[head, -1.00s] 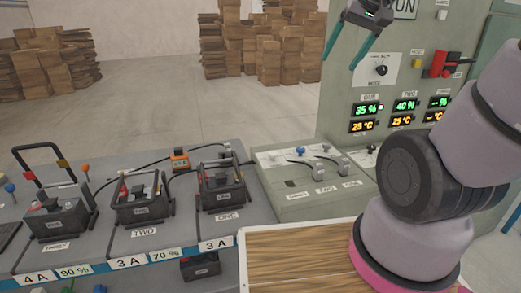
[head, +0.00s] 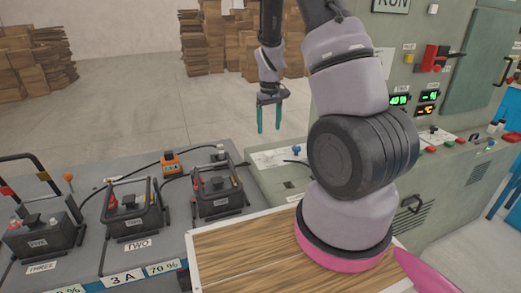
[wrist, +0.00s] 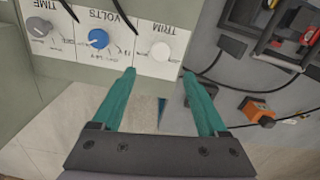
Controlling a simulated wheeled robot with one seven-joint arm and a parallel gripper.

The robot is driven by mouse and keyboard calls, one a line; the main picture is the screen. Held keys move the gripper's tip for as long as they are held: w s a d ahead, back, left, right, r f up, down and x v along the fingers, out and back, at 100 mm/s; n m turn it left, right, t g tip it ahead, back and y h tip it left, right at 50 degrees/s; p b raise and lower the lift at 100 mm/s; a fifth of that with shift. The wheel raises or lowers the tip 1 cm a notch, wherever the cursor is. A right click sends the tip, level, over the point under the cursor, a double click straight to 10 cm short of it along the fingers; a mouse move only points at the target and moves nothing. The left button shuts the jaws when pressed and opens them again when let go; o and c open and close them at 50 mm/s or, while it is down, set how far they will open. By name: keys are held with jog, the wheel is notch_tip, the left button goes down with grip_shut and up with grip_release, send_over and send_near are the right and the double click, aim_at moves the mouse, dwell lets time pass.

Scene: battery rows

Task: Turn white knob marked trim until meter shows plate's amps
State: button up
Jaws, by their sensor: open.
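The white knob (wrist: 160,51) marked TRIM sits on a white scale plate in the wrist view, with its lettering upside down. It lies just beyond and between my fingertips, apart from them. My gripper (head: 268,130) is open and empty, pointing down near the sloped charger panel (head: 258,180) in the head view; its teal fingers also show in the wrist view (wrist: 160,75). I cannot make out the white knob in the head view. A rating plate reading 3 A (head: 124,278) is on the bench edge below battery TWO. No amps meter is readable.
A blue VOLTS knob (wrist: 98,38) and a grey TIME knob (wrist: 39,27) are beside TRIM. Batteries (head: 220,190) with handles and cables stand on the grey bench, with an orange box (head: 170,162) behind them. A wooden tabletop (head: 235,250) is in front.

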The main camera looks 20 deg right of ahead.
aim_at(268, 153)
notch_tip(268, 153, down, 10)
jog(key=shift+f, duration=0.25)
dwell(0.3)
